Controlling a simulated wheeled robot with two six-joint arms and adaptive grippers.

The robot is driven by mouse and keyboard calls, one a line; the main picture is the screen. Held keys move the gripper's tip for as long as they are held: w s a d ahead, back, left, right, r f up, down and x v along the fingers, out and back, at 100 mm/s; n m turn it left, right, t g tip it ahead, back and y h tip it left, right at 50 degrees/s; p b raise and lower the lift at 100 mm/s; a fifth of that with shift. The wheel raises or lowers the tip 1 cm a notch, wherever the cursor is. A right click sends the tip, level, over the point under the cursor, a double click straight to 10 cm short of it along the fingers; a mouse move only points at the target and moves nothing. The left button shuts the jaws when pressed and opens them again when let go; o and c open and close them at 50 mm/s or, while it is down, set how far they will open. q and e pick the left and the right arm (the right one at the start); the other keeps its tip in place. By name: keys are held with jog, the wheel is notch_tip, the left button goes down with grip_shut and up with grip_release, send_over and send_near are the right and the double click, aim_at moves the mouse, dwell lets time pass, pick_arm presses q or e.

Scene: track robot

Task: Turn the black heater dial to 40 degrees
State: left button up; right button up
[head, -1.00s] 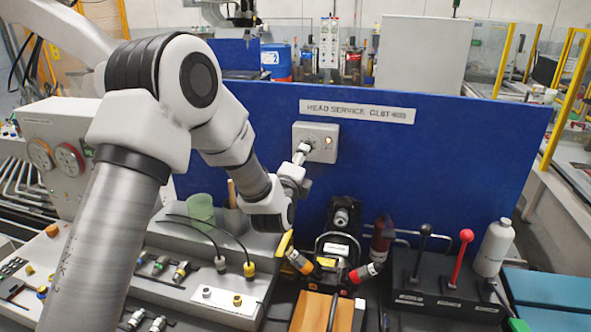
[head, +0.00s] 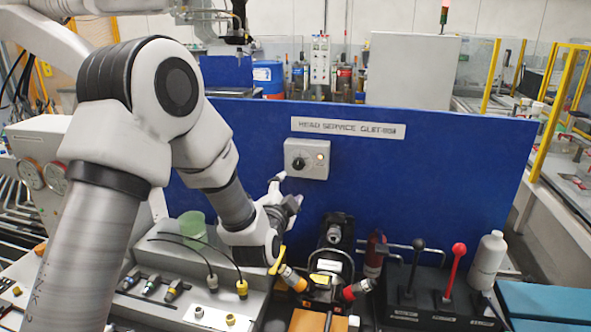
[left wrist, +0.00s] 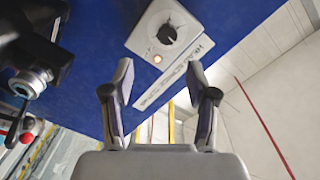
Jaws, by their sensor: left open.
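The black heater dial (head: 298,164) sits on a pale square control box (head: 307,172) fixed to the blue panel, with a small lit amber lamp beside it. In the left wrist view the dial (left wrist: 167,34) shows whole, with scale marks around it too small to read. My left gripper (head: 287,188) is below and left of the box in the head view, apart from the dial. In the left wrist view its two fingers (left wrist: 158,90) are spread with nothing between them. My right gripper does not show.
The blue panel (head: 430,170) stands behind a bench with a black fixture (head: 334,235), a red lever (head: 455,260), a black lever (head: 413,265) and a white bottle (head: 488,260). A green cup (head: 193,226) is at the left. The panel around the box is clear.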

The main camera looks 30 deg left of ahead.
aim_at(298, 165)
pick_arm(q)
jog(key=w+a+n, duration=0.1)
jog(key=w+n, duration=0.2)
jog(key=n, duration=0.1)
jog(key=w+a+n, duration=0.1)
jog(key=w+n, duration=0.3)
jog(key=n, duration=0.1)
jog(key=w+a+r+n, duration=0.1)
jog(key=w+n, duration=0.3)
jog(key=shift+a+n+t+b, duration=0.2)
jog(key=shift+n+t+b, duration=0.1)
jog(key=shift+b, duration=0.05)
jog(key=shift+w+f, duration=0.1)
jog(key=shift+w, duration=0.1)
jog(key=shift+s, duration=0.1)
grip_shut()
jog(key=shift+f+b, duration=0.15)
jog(key=shift+b, duration=0.8)
jog(key=shift+n, duration=0.3)
jog(key=shift+r, duration=0.25)
jog(key=shift+c, duration=1.1)
grip_release()
jog(key=shift+o, duration=1.1)
jog(key=shift+f, duration=0.1)
